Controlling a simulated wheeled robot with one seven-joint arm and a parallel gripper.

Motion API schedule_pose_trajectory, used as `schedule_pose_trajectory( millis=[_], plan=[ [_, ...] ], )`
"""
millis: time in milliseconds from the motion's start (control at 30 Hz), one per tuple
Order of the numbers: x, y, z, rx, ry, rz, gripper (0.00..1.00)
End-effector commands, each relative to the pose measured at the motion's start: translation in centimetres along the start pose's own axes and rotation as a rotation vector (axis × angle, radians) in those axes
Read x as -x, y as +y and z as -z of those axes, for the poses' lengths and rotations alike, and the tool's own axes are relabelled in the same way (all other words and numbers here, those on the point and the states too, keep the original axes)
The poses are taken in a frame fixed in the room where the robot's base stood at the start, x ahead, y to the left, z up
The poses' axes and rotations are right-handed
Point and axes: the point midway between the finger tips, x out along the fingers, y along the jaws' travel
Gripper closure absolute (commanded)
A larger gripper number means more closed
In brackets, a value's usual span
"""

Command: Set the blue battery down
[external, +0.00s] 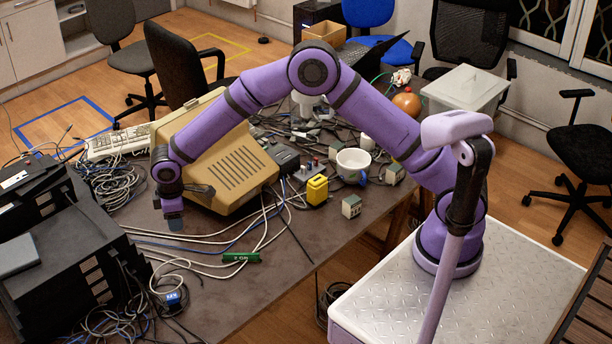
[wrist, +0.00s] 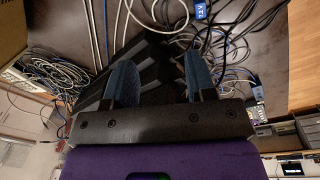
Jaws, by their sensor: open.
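The blue battery (external: 173,298), marked 12V, rests at the table's front left beside a loop of white cable. I cannot tell whether it touches bare table or lies on cables. In the wrist view the blue battery (wrist: 201,11) shows at the top edge, partly cut off, beyond my fingers. My gripper (external: 172,220) is apart from it, farther back over the table. In the wrist view my gripper (wrist: 160,75) has its two blue fingers spread with nothing held between them.
A beige monitor (external: 215,160) stands close to the right of my gripper. Black equipment (external: 75,260) and tangled cables fill the left side. A green battery (external: 241,257) and a yellow battery (external: 317,190) are on the table (external: 285,270). The front right tabletop is mostly clear.

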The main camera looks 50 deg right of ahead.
Motion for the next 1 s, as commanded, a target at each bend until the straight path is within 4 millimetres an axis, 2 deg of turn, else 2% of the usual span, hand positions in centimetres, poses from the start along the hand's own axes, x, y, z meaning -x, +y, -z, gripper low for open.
schedule_pose_trajectory(
  millis=[33,200,367,500,767,1000],
  plan=[
    [2.5,1.3,-1.4,-0.027,0.009,-0.016,0.49],
    [9.3,4.5,-6.3,-0.118,0.028,-0.056,0.49],
    [15.0,6.7,-11.8,-0.211,0.047,-0.091,0.49],
    [19.5,7.8,-16.9,-0.297,0.066,-0.119,0.49],
    [26.1,8.0,-27.1,-0.466,0.107,-0.161,0.49],
    [30.2,6.0,-36.4,-0.628,0.156,-0.188,0.49]
  ],
)
